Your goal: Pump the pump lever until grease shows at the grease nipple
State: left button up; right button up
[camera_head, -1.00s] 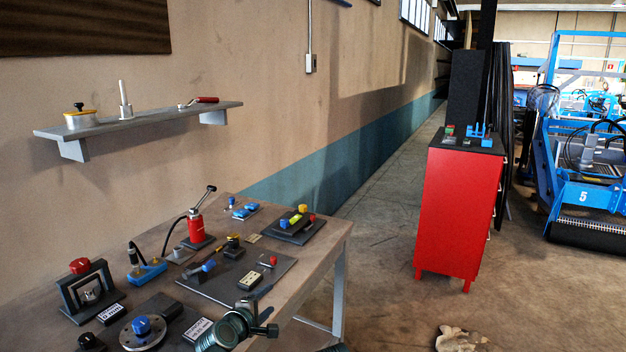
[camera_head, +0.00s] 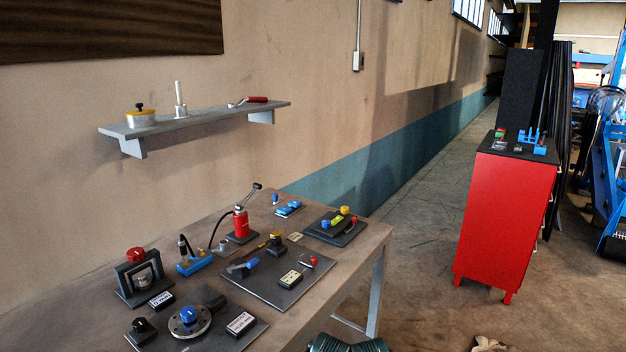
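The grease pump (camera_head: 241,222) is a red upright cylinder on a dark base near the back edge of the workbench. Its pump lever (camera_head: 250,196) slants up to the right and ends in a dark grip. The grease nipple is too small to make out, and I see no grease. Neither gripper is in view.
Around the pump on the workbench (camera_head: 335,280) stand a blue block (camera_head: 195,263), a black frame with a red knob (camera_head: 136,256), a flange with a blue knob (camera_head: 189,318) and several small fixtures. A wall shelf (camera_head: 205,120) hangs behind. A red cabinet (camera_head: 506,220) stands right.

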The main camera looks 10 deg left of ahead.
aim_at(256, 186)
jog(key=i+l, duration=2.15)
jog(key=i, duration=0.15)
jog(key=u, duration=1.55)
